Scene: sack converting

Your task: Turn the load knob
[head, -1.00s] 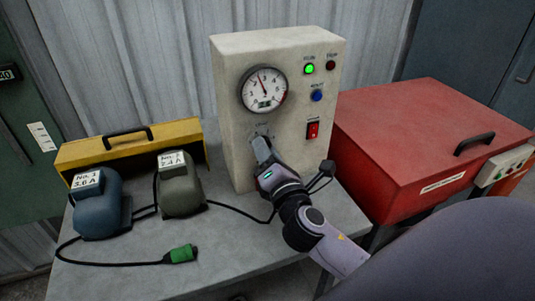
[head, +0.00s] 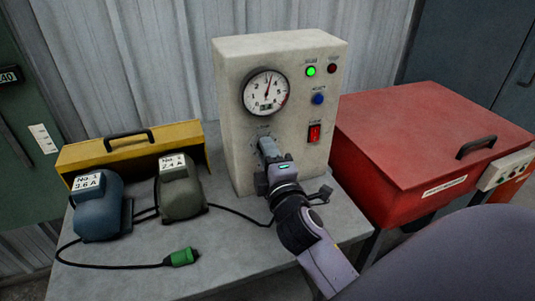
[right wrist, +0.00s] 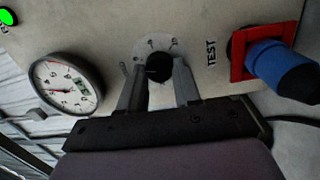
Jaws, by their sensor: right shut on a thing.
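The load knob (right wrist: 158,67) is a dark round knob on a pale dial on the front of the cream test box (head: 235,120). My right gripper (right wrist: 158,88) has its two fingers on either side of the knob, shut on it. In the head view my right gripper (head: 268,150) covers the knob. The round gauge (head: 266,91) above it has its needle a little right of straight up. A green lamp (head: 311,71) is lit on the box. My left gripper is not in view.
A red switch (head: 314,132), a blue button (head: 318,99) and a dark red lamp (head: 332,68) are on the panel. Left on the table are a blue motor (head: 98,212), a grey-green motor (head: 181,195), a yellow case (head: 85,152) and a green plug (head: 181,257). A red chest (head: 400,140) stands right.

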